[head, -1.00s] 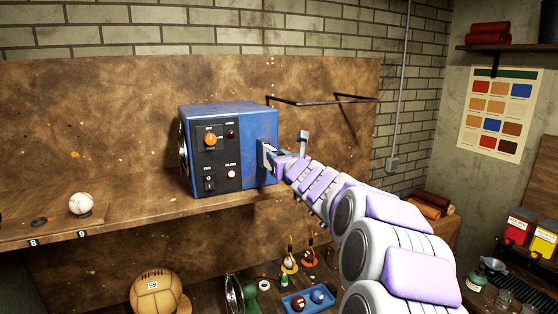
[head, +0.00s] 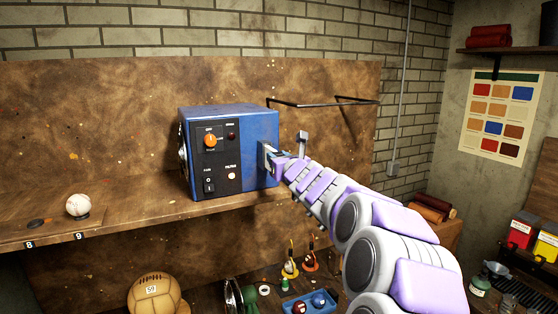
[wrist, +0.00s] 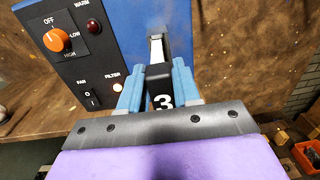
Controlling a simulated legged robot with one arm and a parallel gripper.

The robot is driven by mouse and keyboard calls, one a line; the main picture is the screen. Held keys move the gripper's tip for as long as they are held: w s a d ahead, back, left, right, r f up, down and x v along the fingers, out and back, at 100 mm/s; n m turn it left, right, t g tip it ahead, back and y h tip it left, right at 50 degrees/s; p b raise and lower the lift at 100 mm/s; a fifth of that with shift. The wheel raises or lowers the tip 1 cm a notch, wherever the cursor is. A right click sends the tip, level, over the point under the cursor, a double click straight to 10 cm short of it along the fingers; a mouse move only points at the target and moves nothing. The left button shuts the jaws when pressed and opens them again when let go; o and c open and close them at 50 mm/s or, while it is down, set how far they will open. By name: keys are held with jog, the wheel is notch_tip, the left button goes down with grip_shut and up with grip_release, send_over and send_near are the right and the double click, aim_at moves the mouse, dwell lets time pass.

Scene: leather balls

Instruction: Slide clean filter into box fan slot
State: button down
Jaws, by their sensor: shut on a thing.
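The blue box fan (head: 228,150) sits on the wooden shelf, with a dark control panel on its front and a round grille at its left side. It also shows in the wrist view (wrist: 120,30). My gripper (head: 272,160) is at the fan's right side. In the wrist view my gripper (wrist: 158,88) is shut on a dark filter (wrist: 159,78) marked 3. The filter's far end shows a white strip and lies at the slot in the fan's side. How deep it sits I cannot tell. The FILTER lamp (head: 231,176) glows pale.
A baseball (head: 78,206) rests at the shelf's left. A black wire bracket (head: 315,103) juts from the backboard behind the fan. Below are a brown ball (head: 156,294) marked 59 and a blue tray (head: 325,306) with balls. The shelf between baseball and fan is clear.

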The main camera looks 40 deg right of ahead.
jog(key=shift+x, duration=1)
dwell(0.8)
jog(key=shift+p, duration=0.6)
jog(key=shift+p+x, duration=0.55)
jog(key=shift+x, duration=0.6)
dwell(1.3)
jog(key=c, duration=0.7)
grip_release()
jog(key=shift+f, duration=0.1)
jog(key=shift+c, duration=0.2)
jog(key=b+v, duration=0.4)
jog(key=v, duration=1.3)
jog(key=shift+s+d, duration=0.2)
jog(key=shift+d, duration=0.05)
jog(key=shift+f, duration=0.1)
